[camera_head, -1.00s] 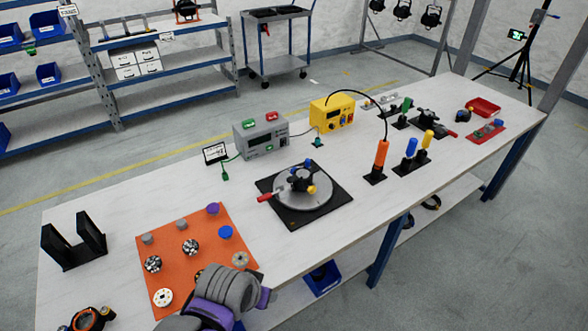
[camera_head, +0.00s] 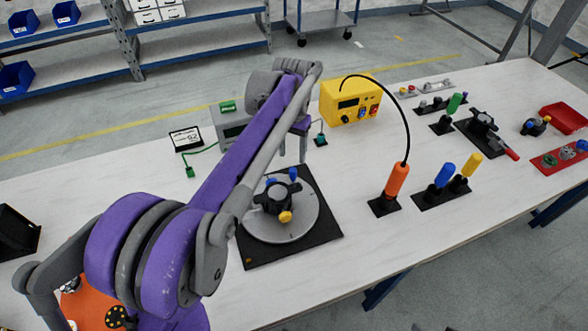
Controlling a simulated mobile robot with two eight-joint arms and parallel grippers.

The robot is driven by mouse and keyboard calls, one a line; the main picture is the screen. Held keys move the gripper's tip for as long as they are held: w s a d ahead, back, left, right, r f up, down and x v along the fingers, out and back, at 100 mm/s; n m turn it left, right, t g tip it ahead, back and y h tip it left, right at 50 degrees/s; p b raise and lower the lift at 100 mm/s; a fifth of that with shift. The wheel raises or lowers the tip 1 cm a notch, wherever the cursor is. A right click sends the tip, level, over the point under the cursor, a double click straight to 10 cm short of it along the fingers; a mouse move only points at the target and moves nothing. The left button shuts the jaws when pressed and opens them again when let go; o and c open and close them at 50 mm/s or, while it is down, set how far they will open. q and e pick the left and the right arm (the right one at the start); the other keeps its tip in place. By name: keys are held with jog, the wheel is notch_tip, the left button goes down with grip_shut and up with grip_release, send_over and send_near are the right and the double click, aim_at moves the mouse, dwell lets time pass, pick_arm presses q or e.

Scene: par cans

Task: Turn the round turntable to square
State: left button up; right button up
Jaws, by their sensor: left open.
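The round turntable (camera_head: 300,228) is a grey disc on a black square base plate (camera_head: 325,222), mid-table. A dark hub (camera_head: 271,199) with blue and yellow knobs sits on the disc. My left arm reaches across from the lower left and covers the turntable's left part; the red handle is hidden. My left gripper (camera_head: 293,152) hangs at the end of that arm, just beyond the turntable's far edge in the picture. It is open, with its fingers partly hidden by the arm; I see no contact with the disc. My right gripper is out of view.
Behind the turntable stand a grey meter box (camera_head: 230,122) and a yellow box (camera_head: 350,100) with a black cable. To the right, an orange-handled tool (camera_head: 396,180) and blue and yellow handles (camera_head: 444,175) stand upright.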

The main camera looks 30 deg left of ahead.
aim_at(293, 169)
pick_arm(q)
notch_tip(293, 169, down, 8)
jog(key=shift+w+f+b, duration=0.1)
jog(key=shift+w+b, duration=0.05)
jog(key=shift+b, duration=0.25)
jog(key=shift+c, duration=0.2)
grip_shut()
dwell(1.1)
